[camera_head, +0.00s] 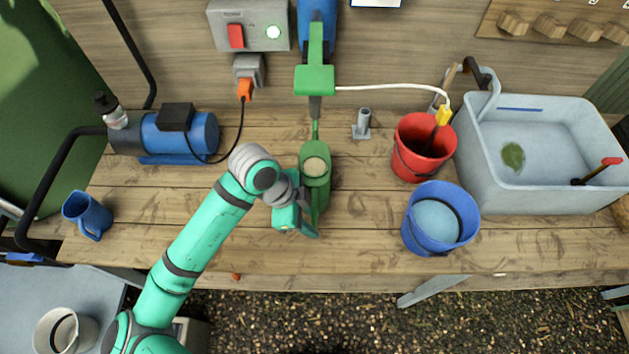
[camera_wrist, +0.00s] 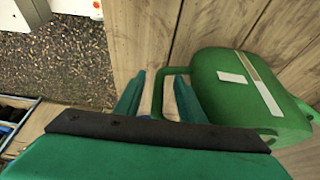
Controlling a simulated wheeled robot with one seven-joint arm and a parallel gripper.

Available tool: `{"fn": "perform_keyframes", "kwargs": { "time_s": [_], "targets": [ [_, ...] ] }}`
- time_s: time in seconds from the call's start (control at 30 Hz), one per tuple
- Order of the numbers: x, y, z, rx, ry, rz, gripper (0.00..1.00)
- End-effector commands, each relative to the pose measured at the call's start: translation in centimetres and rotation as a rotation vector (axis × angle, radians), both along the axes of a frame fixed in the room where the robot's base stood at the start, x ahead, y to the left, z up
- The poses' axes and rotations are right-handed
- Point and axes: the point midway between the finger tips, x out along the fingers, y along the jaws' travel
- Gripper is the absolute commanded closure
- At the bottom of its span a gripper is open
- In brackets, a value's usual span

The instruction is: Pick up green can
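The green can (camera_head: 316,150) stands upright on the wooden bench in the head view, below a green tap-like fixture. In the wrist view the can (camera_wrist: 235,90) fills the right side, with white strips on its body and a loop handle towards the left. My gripper (camera_head: 307,222) is at the near side of the can in the head view. In the wrist view my gripper (camera_wrist: 158,98) is open, its two fingers apart with the outer bar of the handle between them. A gap shows beside the bar, so it is not clamped. The can's lower part is partly hidden by my wrist.
A blue pump (camera_head: 180,135) and blue mug (camera_head: 88,215) are on the left. A red bucket (camera_head: 424,148), blue bucket (camera_head: 440,218) and grey-blue basin (camera_head: 540,150) are on the right. A small metal post (camera_head: 362,124) stands near the can. Bare bench lies between can and buckets.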

Motion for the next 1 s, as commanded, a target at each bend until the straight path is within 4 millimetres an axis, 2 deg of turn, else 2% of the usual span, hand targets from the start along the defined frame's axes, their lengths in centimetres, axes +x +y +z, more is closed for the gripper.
{"fn": "perform_keyframes", "kwargs": {
  "time_s": [0.23,0.37,0.4,1.0],
  "targets": [
    [0.0,-0.04,-0.12,0.0,0.0,0.0,0.64],
    [0.0,-0.04,-0.11,0.0,0.0,0.0,0.95],
    [0.0,-0.04,-0.11,0.0,0.0,0.0,1.0],
    [-0.05,-0.04,-0.12,0.0,0.001,0.001,1.0]
  ]
}}
